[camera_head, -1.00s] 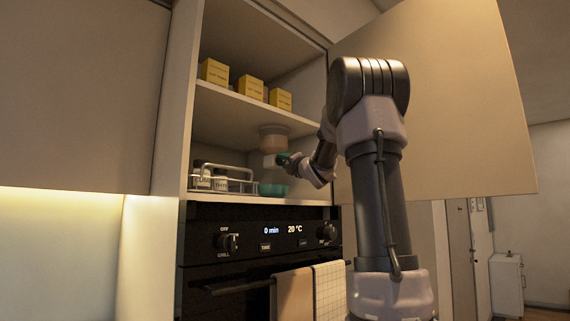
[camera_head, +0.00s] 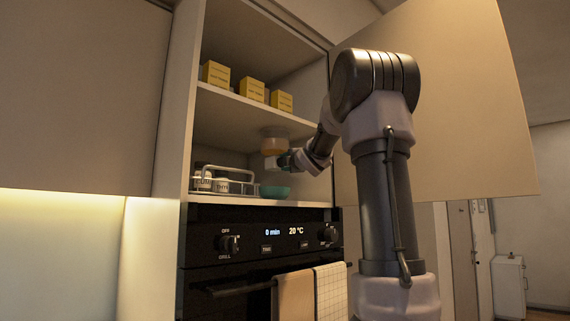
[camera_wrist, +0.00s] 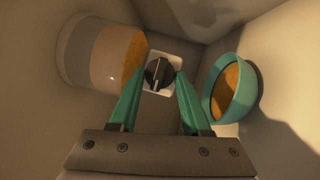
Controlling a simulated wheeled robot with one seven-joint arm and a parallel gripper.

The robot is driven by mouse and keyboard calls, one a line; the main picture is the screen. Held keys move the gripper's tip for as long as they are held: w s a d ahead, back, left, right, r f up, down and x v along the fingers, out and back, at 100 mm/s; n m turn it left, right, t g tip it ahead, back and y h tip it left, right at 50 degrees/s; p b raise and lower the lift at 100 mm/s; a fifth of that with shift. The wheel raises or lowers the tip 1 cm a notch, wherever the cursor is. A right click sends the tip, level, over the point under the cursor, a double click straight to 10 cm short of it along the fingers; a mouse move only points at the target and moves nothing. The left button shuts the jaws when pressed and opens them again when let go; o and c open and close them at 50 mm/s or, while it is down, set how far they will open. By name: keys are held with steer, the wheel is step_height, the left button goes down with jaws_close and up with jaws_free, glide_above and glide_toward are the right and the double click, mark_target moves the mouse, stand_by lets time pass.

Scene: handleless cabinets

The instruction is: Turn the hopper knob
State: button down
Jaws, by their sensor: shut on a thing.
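The hopper (camera_head: 274,140) hangs under the middle shelf of the open cabinet. In the wrist view it is a clear round container (camera_wrist: 104,58) with orange contents, at left. Its dark knob (camera_wrist: 158,72) with a pale line sits on a white square block (camera_wrist: 170,58), which also shows in the head view (camera_head: 270,163). My gripper (camera_wrist: 156,78) has its green fingertips on both sides of the knob and is shut on it. A teal bowl (camera_head: 274,192) stands on the shelf below the hopper. In the wrist view the bowl (camera_wrist: 212,105) has orange matter inside.
Yellow boxes (camera_head: 252,88) stand on the shelf above. A wire rack with jars (camera_head: 225,182) stands left of the bowl. The open cabinet door (camera_head: 440,110) is behind my arm. An oven (camera_head: 262,243) with towels is below.

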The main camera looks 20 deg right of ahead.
steer(key=shift+c, duration=1.8)
jaws_free()
steer(key=s+d+f+n+y, duration=0.2)
steer(key=s+d+n+y, duration=0.1)
steer(key=n, duration=0.9)
steer(key=s+d+f+n+y, duration=0.2)
steer(key=s+n+y, duration=0.3)
steer(key=n, duration=0.6)
steer(key=d+y, duration=0.1)
steer(key=y, duration=0.1)
steer(key=shift+s+f+n+y, duration=0.2)
steer(key=shift+f+n+y, duration=0.2)
